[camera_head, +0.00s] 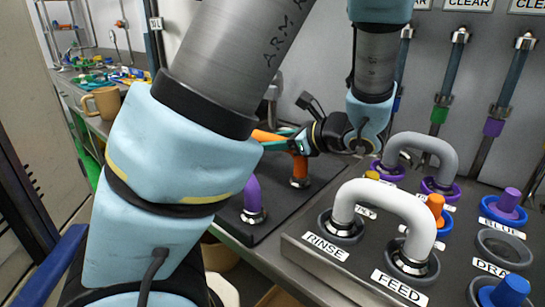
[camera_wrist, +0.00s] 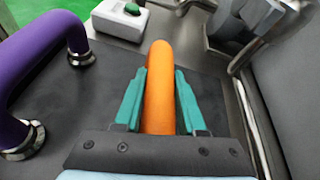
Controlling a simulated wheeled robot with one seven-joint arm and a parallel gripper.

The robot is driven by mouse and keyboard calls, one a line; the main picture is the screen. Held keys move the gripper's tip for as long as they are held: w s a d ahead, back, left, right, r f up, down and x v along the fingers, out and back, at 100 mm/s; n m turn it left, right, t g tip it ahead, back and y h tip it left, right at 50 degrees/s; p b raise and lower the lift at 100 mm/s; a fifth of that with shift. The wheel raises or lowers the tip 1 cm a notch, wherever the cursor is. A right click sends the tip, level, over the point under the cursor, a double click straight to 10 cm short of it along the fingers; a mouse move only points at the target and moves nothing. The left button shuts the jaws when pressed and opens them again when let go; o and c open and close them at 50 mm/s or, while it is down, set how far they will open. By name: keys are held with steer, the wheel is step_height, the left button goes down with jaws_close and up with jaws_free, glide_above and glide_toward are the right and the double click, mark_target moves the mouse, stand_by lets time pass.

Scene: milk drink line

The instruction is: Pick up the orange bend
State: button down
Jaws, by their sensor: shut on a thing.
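The orange bend (camera_wrist: 158,85) is a curved pipe between the two teal fingers of my gripper (camera_wrist: 158,95) in the wrist view. My gripper is shut on it. In the head view, my gripper (camera_head: 283,137) reaches the orange bend (camera_head: 299,166) over a dark mat, with one orange leg pointing down to a metal collar. I cannot tell whether the bend's ends touch the mat.
A purple bend (camera_head: 251,195) stands left of the orange one on the dark mat (camera_wrist: 105,105). A white box with a green button (camera_wrist: 120,18) is beyond it. A tan mug (camera_head: 104,103) stands far left.

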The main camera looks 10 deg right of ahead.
stand_by(0.7)
steer(key=shift+r, duration=0.8)
steer(key=r, duration=0.5)
steer(key=shift+w+a+r, duration=0.25)
steer(key=shift+a, duration=0.05)
steer(key=w+a+b, duration=0.3)
steer(key=w+a, duration=0.8)
steer(key=w, duration=0.1)
steer(key=shift+w+a, duration=0.35)
steer(key=shift+a, duration=0.05)
